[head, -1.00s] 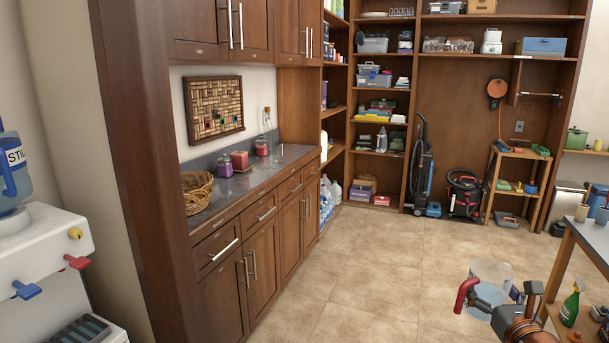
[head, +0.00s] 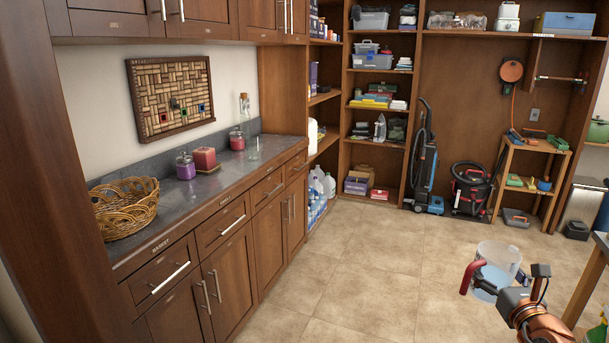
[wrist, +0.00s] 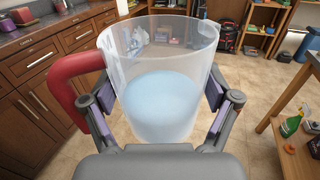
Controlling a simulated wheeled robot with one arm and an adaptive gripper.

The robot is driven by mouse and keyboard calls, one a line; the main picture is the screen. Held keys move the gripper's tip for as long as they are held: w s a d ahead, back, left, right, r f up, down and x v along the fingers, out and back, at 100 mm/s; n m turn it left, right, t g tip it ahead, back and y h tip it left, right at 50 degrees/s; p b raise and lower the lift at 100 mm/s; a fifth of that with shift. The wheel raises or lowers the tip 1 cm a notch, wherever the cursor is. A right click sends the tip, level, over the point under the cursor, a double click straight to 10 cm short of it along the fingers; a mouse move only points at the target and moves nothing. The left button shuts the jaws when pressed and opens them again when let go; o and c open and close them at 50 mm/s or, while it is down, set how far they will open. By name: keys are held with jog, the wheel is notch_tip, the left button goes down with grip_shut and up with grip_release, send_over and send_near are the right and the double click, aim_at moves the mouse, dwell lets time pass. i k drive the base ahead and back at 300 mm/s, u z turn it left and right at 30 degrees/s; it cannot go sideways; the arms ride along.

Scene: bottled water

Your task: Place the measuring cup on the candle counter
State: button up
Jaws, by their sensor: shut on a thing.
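The measuring cup (head: 497,262) is clear with a red handle and holds pale blue liquid. It is upright in the air at the lower right of the head view, and it fills the middle of the wrist view (wrist: 160,95). My gripper (wrist: 163,100) is shut on it, one finger on each side of its wall; it also shows in the head view (head: 500,288). The candle counter (head: 225,179) is the grey top along the left wall. A purple candle jar (head: 186,167), a red candle (head: 204,159) and another candle jar (head: 237,140) stand on it.
A wicker basket (head: 125,207) sits at the counter's near end, and a clear bottle (head: 251,145) stands toward its far end. A wooden table (wrist: 292,110) is close on the right. The tiled floor (head: 370,270) between is open.

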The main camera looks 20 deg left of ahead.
aim_at(204, 185)
jog(key=u, duration=0.4)
jog(key=i, duration=0.75)
jog(key=u, duration=1.35)
jog(key=i, duration=0.6)
jog(key=u, duration=0.6)
